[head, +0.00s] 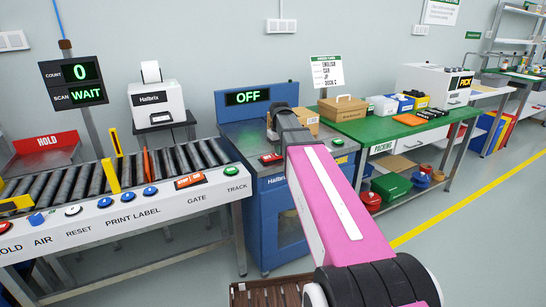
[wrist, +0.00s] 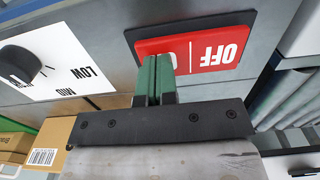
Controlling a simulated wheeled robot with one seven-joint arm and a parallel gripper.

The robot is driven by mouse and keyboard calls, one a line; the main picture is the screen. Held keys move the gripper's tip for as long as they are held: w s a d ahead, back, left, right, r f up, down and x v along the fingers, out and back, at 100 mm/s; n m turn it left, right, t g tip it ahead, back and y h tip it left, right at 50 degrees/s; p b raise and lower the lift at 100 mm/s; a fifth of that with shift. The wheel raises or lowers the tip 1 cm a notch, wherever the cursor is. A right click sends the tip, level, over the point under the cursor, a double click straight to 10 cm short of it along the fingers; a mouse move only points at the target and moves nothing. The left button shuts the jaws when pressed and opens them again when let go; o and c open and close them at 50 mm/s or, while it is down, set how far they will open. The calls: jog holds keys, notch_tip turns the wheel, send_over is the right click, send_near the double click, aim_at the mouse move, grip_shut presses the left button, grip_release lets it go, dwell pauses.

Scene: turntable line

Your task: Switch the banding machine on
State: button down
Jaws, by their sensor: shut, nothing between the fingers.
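The banding machine (head: 285,190) is a blue cabinet with a grey top, and its display (head: 248,97) reads OFF in green. A red rocker switch (head: 270,158) sits on its top near the front edge. In the wrist view the switch (wrist: 205,52) shows close up in a black frame, with OFF upside down on its right part. My gripper (wrist: 158,72) is shut and empty, its green fingertips overlapping the lower left part of the switch and hiding some of it. I cannot tell whether they touch it. In the head view my arm hides the fingertips.
A black knob (wrist: 18,62) on a white LOW/MID plate lies left of the switch in the wrist view. A cardboard box (wrist: 47,140) is below it. The roller conveyor (head: 140,165) stands left of the machine, the green packing table (head: 375,128) right.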

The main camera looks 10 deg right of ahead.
jog(key=shift+r, duration=3.45)
